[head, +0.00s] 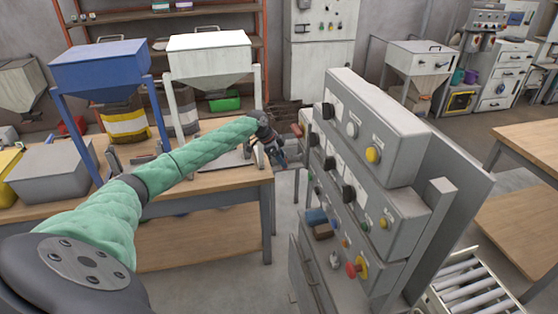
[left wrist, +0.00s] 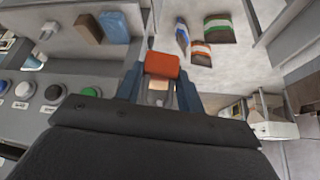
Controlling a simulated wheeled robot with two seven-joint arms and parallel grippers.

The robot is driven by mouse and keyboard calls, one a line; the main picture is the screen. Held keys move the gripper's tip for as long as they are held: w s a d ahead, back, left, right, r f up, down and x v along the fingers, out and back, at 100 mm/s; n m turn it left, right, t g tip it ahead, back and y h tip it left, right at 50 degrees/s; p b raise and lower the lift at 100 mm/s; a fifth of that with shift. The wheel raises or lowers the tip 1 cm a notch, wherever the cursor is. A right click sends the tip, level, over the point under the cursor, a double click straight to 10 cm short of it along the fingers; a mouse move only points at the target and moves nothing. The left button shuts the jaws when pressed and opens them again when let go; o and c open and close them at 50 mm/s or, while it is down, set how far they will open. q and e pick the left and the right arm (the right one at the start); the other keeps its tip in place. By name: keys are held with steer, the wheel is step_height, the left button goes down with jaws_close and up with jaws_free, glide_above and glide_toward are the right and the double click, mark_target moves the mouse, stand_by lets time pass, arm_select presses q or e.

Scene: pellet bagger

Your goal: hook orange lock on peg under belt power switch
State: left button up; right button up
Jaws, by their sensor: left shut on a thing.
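My left gripper (head: 278,155) is beyond the left edge of the grey control panel (head: 400,150), in the open space between the panel and the wooden bench. In the left wrist view, its two blue fingers are shut on the orange lock (left wrist: 161,65); the lock's block stands out past the fingertips. In the head view the lock (head: 297,130) is small and partly hidden. The panel face carries several black knobs and coloured buttons, including a green button (left wrist: 89,89) in the wrist view. Labels are too small to read, and I cannot make out the peg. My right gripper is out of view.
A blue box (head: 316,216) and a brown box (head: 322,232) sit at the panel's lower left. A red stop button (head: 353,270) sticks out low on the panel. The bench (head: 235,185) with hoppers stands left. A roller conveyor (head: 475,290) is at lower right.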

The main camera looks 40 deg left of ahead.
arm_select(q)
steer(key=shift+w+d, duration=0.4)
steer(key=shift+w, duration=0.1)
steer(key=shift+w+d+f+b, duration=0.3)
steer(key=shift+w+d, duration=0.25)
steer(key=shift+w, duration=0.1)
steer(key=shift+w+d+f+b, duration=0.3)
steer(key=shift+w+d, duration=0.2)
steer(key=shift+w, duration=0.1)
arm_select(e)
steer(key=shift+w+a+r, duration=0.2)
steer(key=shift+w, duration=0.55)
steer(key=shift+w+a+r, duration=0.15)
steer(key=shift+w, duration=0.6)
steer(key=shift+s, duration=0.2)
arm_select(q)
steer(key=o, duration=1.1)
